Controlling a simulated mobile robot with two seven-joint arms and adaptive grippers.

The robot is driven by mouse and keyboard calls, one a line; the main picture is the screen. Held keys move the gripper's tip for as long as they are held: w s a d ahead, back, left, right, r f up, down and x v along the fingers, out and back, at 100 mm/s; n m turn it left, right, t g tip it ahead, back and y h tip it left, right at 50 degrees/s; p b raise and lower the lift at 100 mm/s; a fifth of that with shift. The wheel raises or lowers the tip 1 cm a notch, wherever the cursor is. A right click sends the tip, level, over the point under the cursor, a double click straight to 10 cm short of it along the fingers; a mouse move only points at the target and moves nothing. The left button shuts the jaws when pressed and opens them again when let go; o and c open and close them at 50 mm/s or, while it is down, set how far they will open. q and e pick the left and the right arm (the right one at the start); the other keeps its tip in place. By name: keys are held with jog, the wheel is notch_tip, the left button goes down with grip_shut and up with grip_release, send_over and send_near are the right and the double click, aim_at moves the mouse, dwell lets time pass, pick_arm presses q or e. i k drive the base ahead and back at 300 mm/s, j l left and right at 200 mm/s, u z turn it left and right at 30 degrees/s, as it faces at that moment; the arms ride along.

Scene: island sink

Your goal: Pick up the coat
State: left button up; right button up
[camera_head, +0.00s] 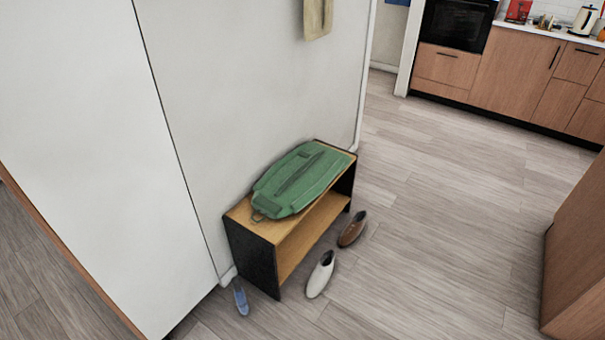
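A beige item (318,18) hangs against the white wall at the top of the head view. Only its lower end shows, so I cannot tell for sure that it is the coat. A green bag-like item (298,180) with a dark strip along it lies flat on the wooden top of a low bench (240,213). It looks like a backpack rather than a coat. Neither of my grippers is in view.
A white shoe (320,274) and a brown shoe (352,229) stand on the floor before the bench; a blue shoe (240,298) is at its near end. A white cabinet (90,130) fills the left. Kitchen units (515,75) stand at the back right. Open floor lies between.

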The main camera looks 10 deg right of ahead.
aim_at(294, 182)
jog(key=i+l, duration=0.25)
jog(key=l, duration=0.15)
jog(key=i+l+u, duration=0.15)
jog(key=l, duration=0.25)
jog(key=i+l, duration=0.35)
jog(key=i+l+u, duration=0.1)
jog(key=i+l, duration=0.15)
jog(key=l, duration=0.2)
